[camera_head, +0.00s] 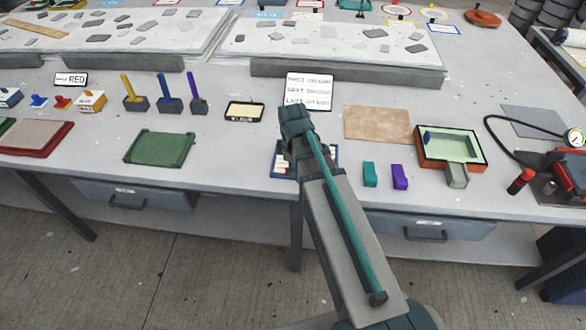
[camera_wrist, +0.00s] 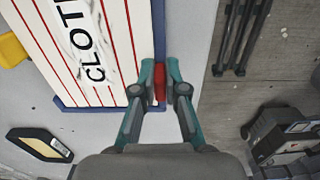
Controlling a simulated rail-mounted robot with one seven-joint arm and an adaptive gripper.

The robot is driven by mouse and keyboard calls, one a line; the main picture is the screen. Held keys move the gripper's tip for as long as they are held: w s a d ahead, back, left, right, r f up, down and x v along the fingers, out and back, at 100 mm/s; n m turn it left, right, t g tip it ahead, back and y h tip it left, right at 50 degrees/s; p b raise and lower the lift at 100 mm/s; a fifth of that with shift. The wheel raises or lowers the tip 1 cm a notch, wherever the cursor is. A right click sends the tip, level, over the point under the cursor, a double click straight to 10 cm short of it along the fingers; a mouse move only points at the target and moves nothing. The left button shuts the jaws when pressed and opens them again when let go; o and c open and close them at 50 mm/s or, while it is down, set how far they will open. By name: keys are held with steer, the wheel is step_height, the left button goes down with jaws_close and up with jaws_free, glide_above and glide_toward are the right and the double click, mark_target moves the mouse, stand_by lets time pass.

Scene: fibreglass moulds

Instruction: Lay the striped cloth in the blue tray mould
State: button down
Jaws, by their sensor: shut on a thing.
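The striped cloth (camera_wrist: 85,45), white with thin red lines and the word CLOTH, shows in the wrist view. A red tab (camera_wrist: 160,83) is at its edge. My gripper (camera_wrist: 160,80) is shut on this tab. The rim of the blue tray mould (camera_wrist: 159,30) shows along the cloth's right and lower edges. I cannot tell whether the cloth rests on the tray's floor or is held just above it. In the head view the blue tray mould (camera_head: 276,160) is at the table's front, mostly hidden behind my arm, which also hides the fingertips.
A green tray (camera_head: 160,148) lies to the left, with a red one (camera_head: 40,138) farther left. Teal (camera_head: 370,174) and purple (camera_head: 400,177) blocks stand just right of my arm. A brown board (camera_head: 377,123) lies behind them. Bare tabletop lies between the green tray and my arm.

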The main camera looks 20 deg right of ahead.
steer(key=c, duration=1.1)
jaws_free()
steer(key=shift+c, duration=0.2)
step_height(320, 180, up, 12)
